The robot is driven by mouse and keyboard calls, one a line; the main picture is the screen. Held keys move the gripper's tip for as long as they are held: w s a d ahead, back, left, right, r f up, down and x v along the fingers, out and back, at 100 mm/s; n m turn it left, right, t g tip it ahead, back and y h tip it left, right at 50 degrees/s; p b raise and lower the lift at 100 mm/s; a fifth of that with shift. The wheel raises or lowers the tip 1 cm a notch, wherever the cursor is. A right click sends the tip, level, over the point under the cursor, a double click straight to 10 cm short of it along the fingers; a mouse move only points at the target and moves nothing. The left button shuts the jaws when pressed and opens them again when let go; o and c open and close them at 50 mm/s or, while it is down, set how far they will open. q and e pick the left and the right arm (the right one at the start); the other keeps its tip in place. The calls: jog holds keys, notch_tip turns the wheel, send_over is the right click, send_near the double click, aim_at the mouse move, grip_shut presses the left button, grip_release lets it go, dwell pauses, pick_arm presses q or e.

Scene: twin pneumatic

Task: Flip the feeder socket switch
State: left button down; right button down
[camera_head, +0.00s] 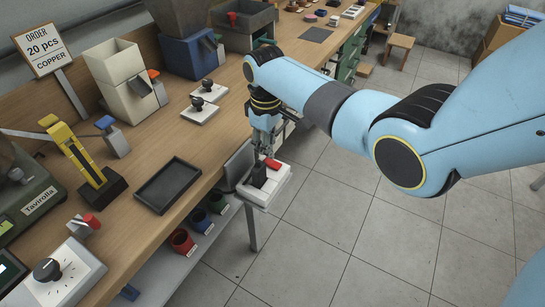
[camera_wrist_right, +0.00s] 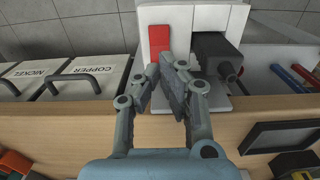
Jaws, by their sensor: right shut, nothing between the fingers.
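The feeder socket is a white block (camera_head: 262,195) fixed at the table's front edge, and it also shows at the top of the right wrist view (camera_wrist_right: 205,14). Its red switch (camera_head: 273,164) sits beside a black plug (camera_head: 258,176). In the right wrist view, the red switch (camera_wrist_right: 159,38) is left of the plug (camera_wrist_right: 217,50). My right gripper (camera_head: 268,148) is shut and empty, pointing down close to the switch. Its fingertips (camera_wrist_right: 170,64) appear just below and right of the red face; I cannot tell whether they touch it. My left gripper is not in view.
Coloured bins (camera_head: 182,241) sit on a shelf below. Drawers labelled nickel and copper (camera_wrist_right: 88,82) lie left of the socket.

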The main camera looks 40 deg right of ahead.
aim_at(267, 160)
jog(key=shift+f+b, duration=0.85)
jog(key=shift+f, duration=0.45)
dwell(0.5)
notch_tip(267, 160, up, 7)
jog(key=p, duration=0.8)
jog(key=shift+r, duration=0.15)
dwell(0.3)
